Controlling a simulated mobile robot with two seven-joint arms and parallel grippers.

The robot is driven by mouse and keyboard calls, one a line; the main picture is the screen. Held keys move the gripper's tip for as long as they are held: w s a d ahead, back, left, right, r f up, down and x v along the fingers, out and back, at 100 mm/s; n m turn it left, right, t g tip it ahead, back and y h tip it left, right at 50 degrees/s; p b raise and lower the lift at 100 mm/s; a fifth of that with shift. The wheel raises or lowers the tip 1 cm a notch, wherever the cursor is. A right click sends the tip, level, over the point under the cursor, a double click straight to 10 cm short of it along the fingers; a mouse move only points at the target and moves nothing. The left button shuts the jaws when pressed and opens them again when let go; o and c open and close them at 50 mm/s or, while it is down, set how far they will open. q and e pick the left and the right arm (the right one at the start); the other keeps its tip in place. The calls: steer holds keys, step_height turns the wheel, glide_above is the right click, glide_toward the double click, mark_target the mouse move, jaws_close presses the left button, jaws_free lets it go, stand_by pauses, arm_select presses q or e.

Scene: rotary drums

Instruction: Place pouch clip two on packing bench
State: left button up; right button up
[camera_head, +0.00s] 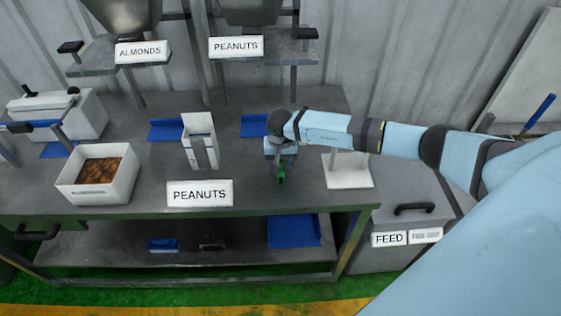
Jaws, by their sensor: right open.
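My right arm reaches in from the right over the grey packing bench (330,105). My right gripper (280,168) points down at the bench top, right of the middle. It is open. A small green piece (281,179), which looks like a pouch clip, shows right at its fingertips, close to the bench surface. I cannot tell whether it touches the bench or the fingers, and part of it is hidden by the gripper. No number on it can be read. My left gripper is not in view.
A PEANUTS sign (200,194) is at the bench's front edge. A white upright holder (200,140) and a white bin of brown pieces (98,172) stand to the left. A white stand (347,172) is close on the right. A FEED bin (405,215) stands beyond the bench's right end.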

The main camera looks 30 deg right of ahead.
steer(key=shift+r, duration=0.45)
step_height(320, 180, up, 11)
steer(key=shift+f+b, duration=0.15)
steer(key=shift+b, duration=0.65)
steer(key=shift+a, duration=0.15)
steer(key=s+a+f+m+y, duration=0.1)
steer(key=s+a+f+y, duration=0.15)
steer(key=a, duration=0.35)
steer(key=s+a+f+m+y, duration=0.1)
steer(key=s+a+m+y, duration=0.2)
steer(key=a, duration=0.4)
steer(key=s+a+r+m+t+y, duration=0.2)
steer(key=s+a+m+t+y, duration=0.15)
steer(key=a+m+y, duration=0.45)
steer(key=s+a+r+m+t+y, duration=0.2)
steer(key=s+a+m+y, duration=0.2)
steer(key=a+m, duration=0.4)
steer(key=s+d+f+n+t+h, duration=0.1)
steer(key=s+d+f+n+h, duration=0.3)
steer(key=n, duration=0.5)
steer(key=s+d+f+n+t+h+p, duration=0.1)
steer(key=s+d+f+n+h, duration=0.3)
steer(key=n, duration=0.6)
steer(key=s+d+f+n+t+h+p, duration=0.1)
steer(key=s+d+f+n+t+h, duration=0.2)
steer(key=s+f+n+h, duration=0.3)
steer(key=shift+s+d+f+n, duration=0.15)
steer(key=shift+d+f+n, duration=0.55)
steer(key=shift+n, duration=1.5)
